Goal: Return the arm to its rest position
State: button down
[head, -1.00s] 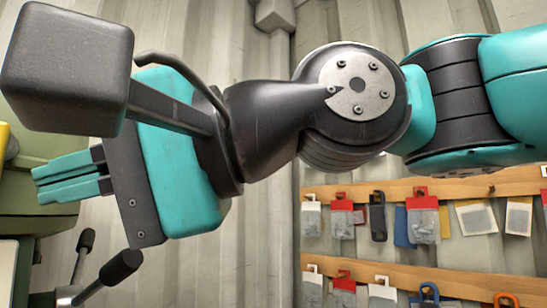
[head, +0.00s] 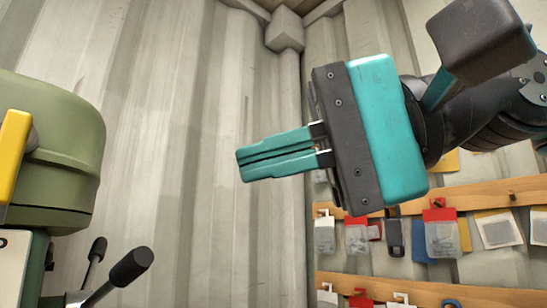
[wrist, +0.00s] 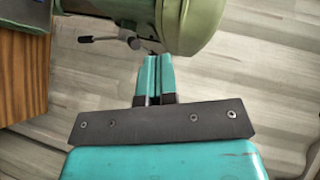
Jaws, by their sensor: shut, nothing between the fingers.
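My gripper (head: 277,156) is in the upper middle of the head view, at the end of my teal and black arm, and its fingers point left. The two teal fingers lie together with only a thin line between them and hold nothing. The gripper is in the air, apart from the green machine at the left. In the wrist view the shut fingers (wrist: 157,75) point up the picture toward the green machine.
A green machine (head: 58,140) with a yellow part (head: 12,150) and black-knobbed levers (head: 130,267) stands at the left. Wooden rails (head: 480,196) with hanging packets (head: 441,235) are on the right wall. A wooden surface (wrist: 22,75) shows in the wrist view. Corrugated wall fills the background.

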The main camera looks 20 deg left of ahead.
jog(key=w+d+f+t+h+b, duration=0.1)
jog(key=w+d+f+t+h, duration=0.15)
jog(key=f, duration=0.45)
jog(key=w+d+f+t+h+b, duration=0.1)
jog(key=w+d+f, duration=0.15)
jog(key=f, duration=0.45)
jog(key=w+d+f+t+h+b, duration=0.1)
jog(key=w+d+f+b, duration=0.15)
jog(key=f, duration=0.45)
jog(key=s+d+f+n+h+b, duration=0.1)
jog(key=s+d+f+h, duration=0.2)
jog(key=d+f, duration=0.4)
jog(key=s+d+f+g+h, duration=0.1)
jog(key=s+d+f+h, duration=0.2)
jog(key=d+f, duration=0.4)
notch_tip(320, 180, down, 6)
jog(key=shift+s+d+f+n+b, duration=0.15)
jog(key=shift+d+f+n+b, duration=0.05)
jog(key=shift+d+n+b, duration=0.2)
